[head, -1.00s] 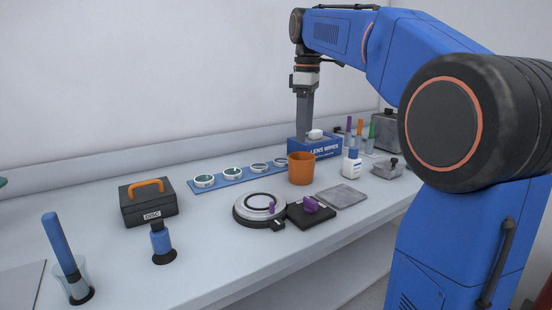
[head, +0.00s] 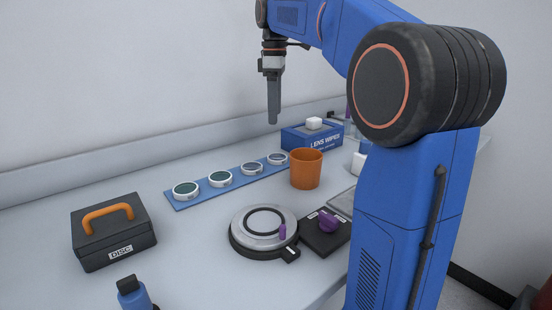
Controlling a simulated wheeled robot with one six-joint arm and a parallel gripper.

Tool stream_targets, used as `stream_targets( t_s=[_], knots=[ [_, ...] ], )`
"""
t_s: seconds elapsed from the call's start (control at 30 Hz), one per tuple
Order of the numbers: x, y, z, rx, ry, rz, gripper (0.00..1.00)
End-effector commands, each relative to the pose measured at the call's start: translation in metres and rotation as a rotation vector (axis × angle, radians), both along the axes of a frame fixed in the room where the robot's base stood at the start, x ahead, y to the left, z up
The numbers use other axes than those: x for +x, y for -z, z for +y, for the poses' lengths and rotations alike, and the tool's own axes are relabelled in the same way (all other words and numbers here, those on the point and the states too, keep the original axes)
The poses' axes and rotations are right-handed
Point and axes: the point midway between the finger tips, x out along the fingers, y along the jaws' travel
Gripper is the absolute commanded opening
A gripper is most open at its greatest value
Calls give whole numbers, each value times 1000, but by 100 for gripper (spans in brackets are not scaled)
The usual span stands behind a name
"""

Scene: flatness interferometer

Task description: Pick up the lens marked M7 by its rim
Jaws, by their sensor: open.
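Several round lenses with white rims lie in a row on a blue strip (head: 243,177) on the bench. From left to right they are a first lens (head: 186,190), a second lens (head: 220,179), a third lens (head: 252,168) and a fourth lens (head: 278,158). The marks on their rims are too small to read, so I cannot tell which is M7. My gripper (head: 273,121) is open and points down, above and apart from the strip, near its right end in the picture. Its fingers overlap into one grey bar here. It holds nothing.
An orange cup (head: 306,169) stands right of the strip, with a blue lens wipes box (head: 312,136) behind it. In front are a round black-and-silver stage (head: 264,231) and a black block with a purple knob (head: 328,222). A black DISC case (head: 113,231) stands at left.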

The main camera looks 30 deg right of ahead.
Motion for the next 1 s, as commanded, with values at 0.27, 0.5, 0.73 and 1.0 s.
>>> stream_targets(
  t_s=[0.27,0.5,0.73,1.0],
  knots=[
    [0,50,0,0,0,2,71],
    [0,79,0,0,0,0,71],
    [-1,93,-3,0,1,1,71],
    [-1,127,-7,0,0,0,71]
  ],
)
